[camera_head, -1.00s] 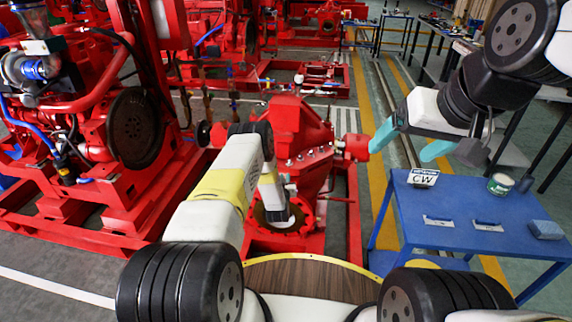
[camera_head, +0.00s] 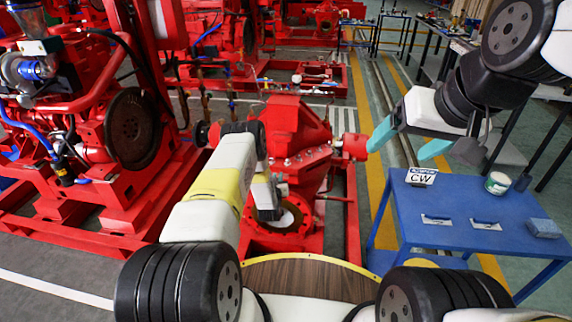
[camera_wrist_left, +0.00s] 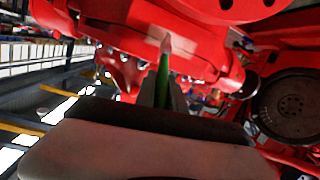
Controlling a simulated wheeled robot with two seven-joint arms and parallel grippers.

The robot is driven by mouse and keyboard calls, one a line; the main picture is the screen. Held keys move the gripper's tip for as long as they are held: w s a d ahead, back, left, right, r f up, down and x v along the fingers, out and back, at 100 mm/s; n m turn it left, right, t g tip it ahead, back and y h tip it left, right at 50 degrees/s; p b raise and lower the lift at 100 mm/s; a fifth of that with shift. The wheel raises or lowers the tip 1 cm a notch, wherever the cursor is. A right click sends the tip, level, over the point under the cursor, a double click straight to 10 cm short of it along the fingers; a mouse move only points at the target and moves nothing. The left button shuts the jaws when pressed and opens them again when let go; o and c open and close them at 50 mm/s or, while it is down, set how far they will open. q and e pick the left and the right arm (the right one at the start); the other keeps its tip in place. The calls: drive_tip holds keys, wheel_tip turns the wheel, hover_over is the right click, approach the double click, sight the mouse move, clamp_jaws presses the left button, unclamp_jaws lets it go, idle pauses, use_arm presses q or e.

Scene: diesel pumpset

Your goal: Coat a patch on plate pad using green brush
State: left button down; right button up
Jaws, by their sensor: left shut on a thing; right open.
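In the left wrist view, my left gripper (camera_wrist_left: 163,90) is shut on the green brush (camera_wrist_left: 162,75), which points away from the camera. The brush's tip is at or close to a pale rectangular patch (camera_wrist_left: 178,44) on a red surface, which looks like the plate pad; I cannot tell whether they touch. In the head view, my left arm reaches down over the red pump, its wrist (camera_head: 265,192) hiding the brush and the pad. My right gripper (camera_head: 408,140) is open and empty, its teal fingers apart above the back left of the blue table.
The blue table (camera_head: 465,210) at right bears a CW sign (camera_head: 421,177), a small can (camera_head: 498,183), a blue block (camera_head: 543,228) and two flat pale items. The red engine (camera_head: 95,130) stands at left. Grey floor shows between the machines.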

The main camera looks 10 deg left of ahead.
use_arm(q)
drive_tip(key=a, duration=0.7)
idle(0.5)
drive_tip(key=shift+f+v, duration=0.2)
drive_tip(key=shift+v, duration=0.75)
drive_tip(key=shift+f+v, duration=0.2)
drive_tip(key=shift+v, duration=0.75)
drive_tip(key=shift+f+v, duration=0.2)
drive_tip(key=shift+v, duration=0.8)
drive_tip(key=shift+s+a, duration=0.1)
drive_tip(key=shift+a, duration=0.05)
drive_tip(key=v, duration=0.3)
drive_tip(key=shift+a+f, duration=0.1)
drive_tip(key=shift+f, duration=0.15)
